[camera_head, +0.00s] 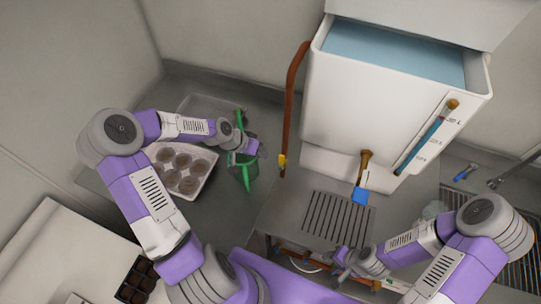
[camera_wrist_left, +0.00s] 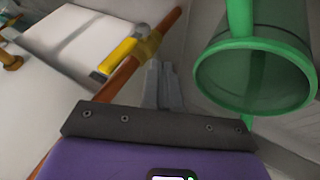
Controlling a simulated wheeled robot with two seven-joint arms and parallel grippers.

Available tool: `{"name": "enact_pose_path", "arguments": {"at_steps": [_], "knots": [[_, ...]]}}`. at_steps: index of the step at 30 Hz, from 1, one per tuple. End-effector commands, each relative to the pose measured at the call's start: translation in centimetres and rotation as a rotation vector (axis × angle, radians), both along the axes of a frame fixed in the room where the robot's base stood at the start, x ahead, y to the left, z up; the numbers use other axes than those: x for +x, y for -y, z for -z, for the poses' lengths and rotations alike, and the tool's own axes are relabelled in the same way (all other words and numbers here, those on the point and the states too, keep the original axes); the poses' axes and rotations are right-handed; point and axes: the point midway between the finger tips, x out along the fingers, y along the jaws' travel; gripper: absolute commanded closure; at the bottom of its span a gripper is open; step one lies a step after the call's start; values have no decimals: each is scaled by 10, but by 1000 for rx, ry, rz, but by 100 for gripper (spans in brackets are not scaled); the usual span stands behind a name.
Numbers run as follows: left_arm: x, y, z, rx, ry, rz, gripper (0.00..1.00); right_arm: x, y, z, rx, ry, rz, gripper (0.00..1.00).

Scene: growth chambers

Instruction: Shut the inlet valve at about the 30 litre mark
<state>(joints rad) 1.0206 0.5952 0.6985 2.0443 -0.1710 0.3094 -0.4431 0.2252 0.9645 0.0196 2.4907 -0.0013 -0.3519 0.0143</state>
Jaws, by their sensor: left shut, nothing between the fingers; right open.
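The white tank (camera_head: 345,100) holds blue water (camera_head: 395,52). A copper inlet pipe (camera_head: 291,100) runs down its left side. The inlet valve's yellow lever (camera_head: 282,160) sits low on this pipe; in the left wrist view the yellow lever (camera_wrist_left: 118,56) looks roughly in line with the pipe (camera_wrist_left: 120,78). The sight gauge (camera_head: 425,145) on the tank's right shows a blue column reaching its upper part; its marks are too small to read. My left gripper (camera_head: 256,147) is shut and empty, left of the valve and apart from it; its fingertips (camera_wrist_left: 163,70) also show. My right gripper (camera_head: 340,258) is open, low in front.
A green watering can (camera_head: 247,178) stands close beside my left gripper. A brass tap (camera_head: 365,165) with a blue handle (camera_head: 360,196) is at the tank's front, above a drain grate (camera_head: 325,218). A pot tray (camera_head: 208,178) lies left. A dark tray (camera_head: 135,282) is bottom left.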

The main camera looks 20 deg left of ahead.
Motion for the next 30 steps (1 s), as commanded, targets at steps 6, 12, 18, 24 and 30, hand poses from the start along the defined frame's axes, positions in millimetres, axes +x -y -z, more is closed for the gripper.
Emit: {"name": "enact_pose_path", "arguments": {"at_steps": [6,12,18,24,30], "knots": [[1,28,-4,3,4,5,100,0,0,-6,0,0,-1,54],[1,34,-3,2,2,2,100,0,0,-6,0,0,0,54],[1,33,-3,1,2,2,100,0,0,-6,0,0,0,54],[2,33,-3,7,3,1,100,0,0,-5,0,0,-1,54],[6,30,-4,38,2,-10,100,0,0,3,0,0,0,54]]}}
